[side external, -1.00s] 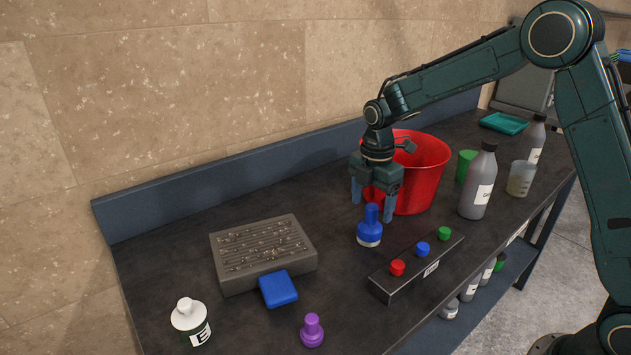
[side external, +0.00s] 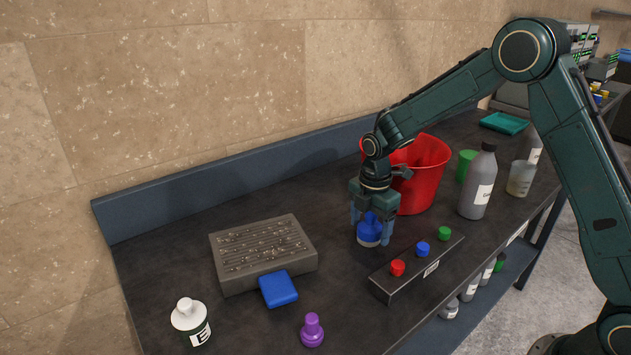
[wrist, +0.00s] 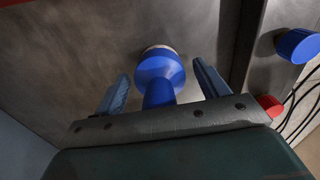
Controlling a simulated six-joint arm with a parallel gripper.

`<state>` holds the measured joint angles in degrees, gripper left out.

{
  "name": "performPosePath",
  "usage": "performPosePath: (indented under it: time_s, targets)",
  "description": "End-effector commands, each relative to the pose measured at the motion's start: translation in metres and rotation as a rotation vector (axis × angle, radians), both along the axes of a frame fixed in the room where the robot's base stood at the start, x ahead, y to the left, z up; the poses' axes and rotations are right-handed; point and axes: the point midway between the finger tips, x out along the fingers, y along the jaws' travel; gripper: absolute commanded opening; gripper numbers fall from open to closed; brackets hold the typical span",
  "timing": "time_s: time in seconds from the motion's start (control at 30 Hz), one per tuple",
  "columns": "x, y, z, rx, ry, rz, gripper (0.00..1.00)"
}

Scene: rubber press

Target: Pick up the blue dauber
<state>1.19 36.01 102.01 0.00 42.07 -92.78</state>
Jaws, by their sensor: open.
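The blue dauber (side external: 369,232) stands upright on the dark bench, left of the red bucket. My gripper (side external: 371,232) is lowered over it, with one finger on each side. In the wrist view the dauber (wrist: 160,75) lies between the two open fingers of my gripper (wrist: 160,90), its handle pointing toward the palm. Gaps show between the dauber and both fingers there. The top of its handle is hidden by the gripper in the side view.
A button box (side external: 415,267) with red, blue and green buttons sits close on the right. The red bucket (side external: 425,175) stands behind. A grey block (side external: 235,265), a blue pad (side external: 278,289), a purple dauber (side external: 312,331) and a white-topped bottle (side external: 190,320) are to the left.

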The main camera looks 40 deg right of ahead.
Motion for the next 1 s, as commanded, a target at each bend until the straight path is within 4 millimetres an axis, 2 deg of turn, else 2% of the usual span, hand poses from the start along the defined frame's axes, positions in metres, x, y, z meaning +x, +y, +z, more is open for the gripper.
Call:
performPosePath:
  time_s: [0.5, 0.8, 1.0]
  targets:
    - [0.0003, 0.0, -0.0008, 0.0, -0.001, 0.0, 0.74]
    - [0.0004, 0.0, -0.0008, 0.0, -0.002, 0.0, 0.17]
    - [0.0006, 0.0, -0.0004, 0.0, -0.002, 0.0, 0.17]
